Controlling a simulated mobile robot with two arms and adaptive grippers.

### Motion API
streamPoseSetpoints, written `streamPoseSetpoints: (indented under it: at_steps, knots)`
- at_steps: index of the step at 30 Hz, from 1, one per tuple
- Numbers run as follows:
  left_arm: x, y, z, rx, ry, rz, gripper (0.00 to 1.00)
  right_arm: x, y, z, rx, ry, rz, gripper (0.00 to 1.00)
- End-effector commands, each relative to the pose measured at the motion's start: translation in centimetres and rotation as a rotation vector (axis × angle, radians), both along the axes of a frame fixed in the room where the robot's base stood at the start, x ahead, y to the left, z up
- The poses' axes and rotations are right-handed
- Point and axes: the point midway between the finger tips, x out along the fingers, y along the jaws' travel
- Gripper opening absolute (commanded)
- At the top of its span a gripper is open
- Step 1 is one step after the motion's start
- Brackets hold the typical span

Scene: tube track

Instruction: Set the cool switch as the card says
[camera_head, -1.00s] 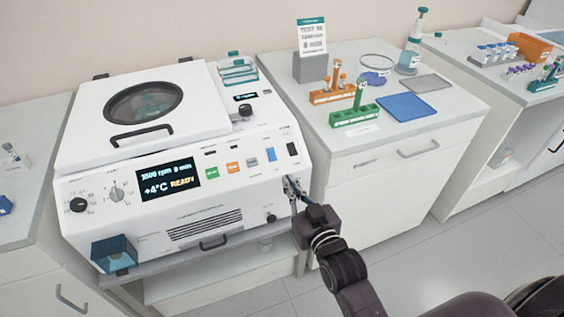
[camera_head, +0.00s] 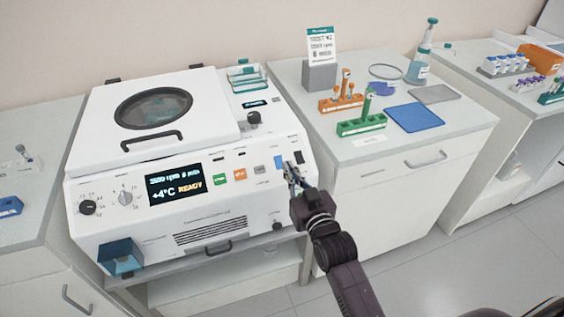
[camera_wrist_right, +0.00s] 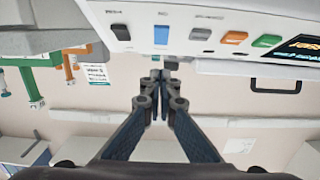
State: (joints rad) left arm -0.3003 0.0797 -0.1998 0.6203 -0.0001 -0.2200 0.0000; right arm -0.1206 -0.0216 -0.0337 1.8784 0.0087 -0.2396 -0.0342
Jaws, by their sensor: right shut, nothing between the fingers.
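The white centrifuge (camera_head: 110,238) has a blue rocker switch (camera_head: 280,162) and a black rocker switch (camera_head: 299,157) at the right of its front panel. Their labels are too small to read, so I cannot tell which is the cool switch. The blue switch also shows in the right wrist view (camera_wrist_right: 161,34). My right gripper (camera_head: 290,169) is shut and empty, just in front of the panel near the blue switch; I cannot tell whether it touches. The card (camera_head: 320,45) stands on a grey block, its small text unclear. My left gripper is not in view.
The display (camera_head: 174,183) reads +4°C READY. Green (camera_head: 220,180) and orange (camera_head: 240,174) buttons and a grey switch (camera_head: 259,169) are left of the blue switch. A green tube rack (camera_head: 361,127) and an orange rack (camera_head: 341,104) stand on the right counter.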

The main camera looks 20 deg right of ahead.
Motion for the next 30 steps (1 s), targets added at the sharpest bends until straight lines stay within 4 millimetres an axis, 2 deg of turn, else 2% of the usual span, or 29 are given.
streamPoseSetpoints:
  at_steps: [1, 6, 12, 18, 30]
  knots:
    - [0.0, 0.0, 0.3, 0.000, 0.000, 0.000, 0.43, 1.1, 0.0, 0.2, 0.000, -0.001, 0.000, 0.00]
    - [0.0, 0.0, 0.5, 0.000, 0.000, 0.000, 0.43, 4.0, 0.1, -0.4, 0.000, 0.002, 0.000, 0.00]
    - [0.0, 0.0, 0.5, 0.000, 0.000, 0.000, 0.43, 5.4, 0.2, -2.3, 0.000, 0.002, 0.000, 0.00]
    - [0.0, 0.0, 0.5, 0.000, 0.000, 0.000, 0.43, 6.1, 0.2, -3.1, 0.000, 0.001, 0.000, 0.00]
    - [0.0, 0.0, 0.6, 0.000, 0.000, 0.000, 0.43, 6.2, 0.2, -3.1, 0.000, 0.001, 0.000, 0.00]
